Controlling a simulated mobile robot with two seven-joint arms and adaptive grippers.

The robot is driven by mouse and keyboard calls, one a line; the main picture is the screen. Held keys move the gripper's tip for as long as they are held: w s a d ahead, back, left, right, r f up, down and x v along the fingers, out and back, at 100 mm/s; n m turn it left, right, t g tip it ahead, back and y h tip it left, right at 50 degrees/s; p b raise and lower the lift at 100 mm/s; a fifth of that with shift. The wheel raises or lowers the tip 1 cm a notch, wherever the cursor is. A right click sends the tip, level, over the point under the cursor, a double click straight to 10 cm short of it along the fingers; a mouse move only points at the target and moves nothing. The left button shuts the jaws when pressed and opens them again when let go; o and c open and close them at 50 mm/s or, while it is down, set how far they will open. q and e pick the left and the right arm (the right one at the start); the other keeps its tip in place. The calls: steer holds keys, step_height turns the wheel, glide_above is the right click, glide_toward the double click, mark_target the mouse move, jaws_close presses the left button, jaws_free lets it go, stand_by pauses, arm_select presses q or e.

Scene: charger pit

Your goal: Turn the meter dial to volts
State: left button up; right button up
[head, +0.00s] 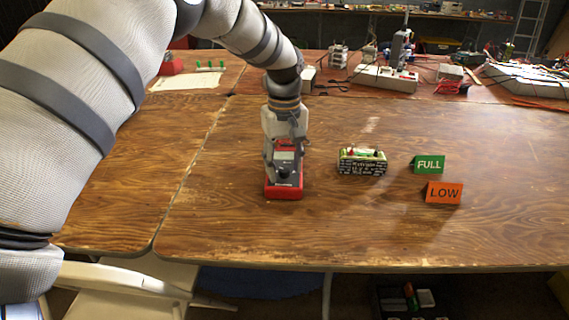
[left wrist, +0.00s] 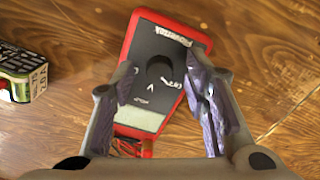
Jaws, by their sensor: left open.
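The meter (head: 284,187) is a red-cased box with a dark face, lying on the wooden table in the head view. In the left wrist view the meter (left wrist: 155,45) shows a round black dial (left wrist: 160,69) in the middle of its face, white markings around it and a pale display near the bottom. My left gripper (head: 283,168) points down over the meter. In the left wrist view its open fingers (left wrist: 165,92) stand on either side of the dial, with space between. Whether they touch the face is unclear. The dial's exact setting is too small to read.
A patterned box holding batteries (head: 362,162) stands right of the meter. A green FULL card (head: 429,164) and an orange LOW card (head: 444,192) stand farther right. Power strips (head: 385,77) and cables lie at the back. The table front is clear.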

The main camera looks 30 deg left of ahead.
arm_select(q)
jaws_close()
steer(key=shift+r+m, duration=0.1)
steer(key=shift+m, duration=0.2)
arm_select(e)
steer(key=shift+w+r, duration=0.1)
steer(key=shift+w, duration=0.05)
arm_select(q)
steer(key=shift+m+p, duration=0.4)
steer(key=shift+m, duration=0.5)
steer(key=m, duration=0.2)
steer(key=shift+m, duration=0.4)
steer(key=m, duration=0.3)
steer(key=shift+p, duration=0.4)
steer(key=shift+m, duration=1.7)
arm_select(e)
steer(key=shift+w+r+t, duration=0.3)
steer(key=shift+w+r, duration=0.55)
steer(key=shift+r, duration=0.1)
